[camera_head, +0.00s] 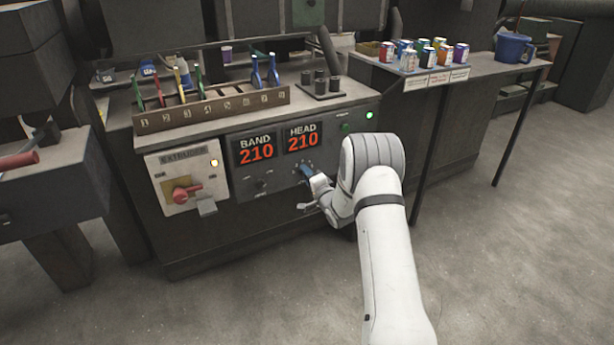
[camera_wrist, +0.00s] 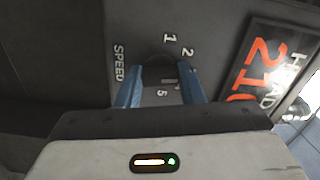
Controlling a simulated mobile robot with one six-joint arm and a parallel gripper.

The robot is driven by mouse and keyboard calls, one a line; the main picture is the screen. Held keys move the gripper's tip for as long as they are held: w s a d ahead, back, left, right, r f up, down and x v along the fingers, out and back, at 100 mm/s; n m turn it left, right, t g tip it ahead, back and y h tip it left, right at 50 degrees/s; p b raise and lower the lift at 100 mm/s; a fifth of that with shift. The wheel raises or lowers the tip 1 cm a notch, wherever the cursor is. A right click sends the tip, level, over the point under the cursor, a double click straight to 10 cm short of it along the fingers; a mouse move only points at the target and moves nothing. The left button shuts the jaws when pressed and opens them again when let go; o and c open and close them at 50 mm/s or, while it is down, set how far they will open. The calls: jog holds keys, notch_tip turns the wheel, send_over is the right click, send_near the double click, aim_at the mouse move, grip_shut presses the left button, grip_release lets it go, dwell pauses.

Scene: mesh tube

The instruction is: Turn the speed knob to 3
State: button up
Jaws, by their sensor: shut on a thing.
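The speed knob (camera_wrist: 157,72) is a dark round knob on the grey machine panel, seen in the wrist view beside the word SPEED. Its dial numbers 1, 2 and 5 show around it; the other numbers are hidden or unclear. I cannot tell which number the knob points to. My gripper (camera_wrist: 161,90) has its two blue fingers on either side of the knob, shut on it. In the head view my gripper (camera_head: 305,169) is at the panel below the HEAD display, and the knob is hidden behind it.
The BAND display (camera_head: 256,150) and HEAD display (camera_head: 302,138) both read 210. A red switch handle (camera_head: 186,192) is at the left of the panel. A tool rack (camera_head: 212,108) stands on the ledge above. A side table with cans (camera_head: 461,53) is at right. The floor is open.

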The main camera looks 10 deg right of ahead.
jog(key=shift+m, duration=1.1)
jog(key=o, duration=1)
jog(key=shift+p+v, duration=0.9)
jog(key=shift+v, duration=3.05)
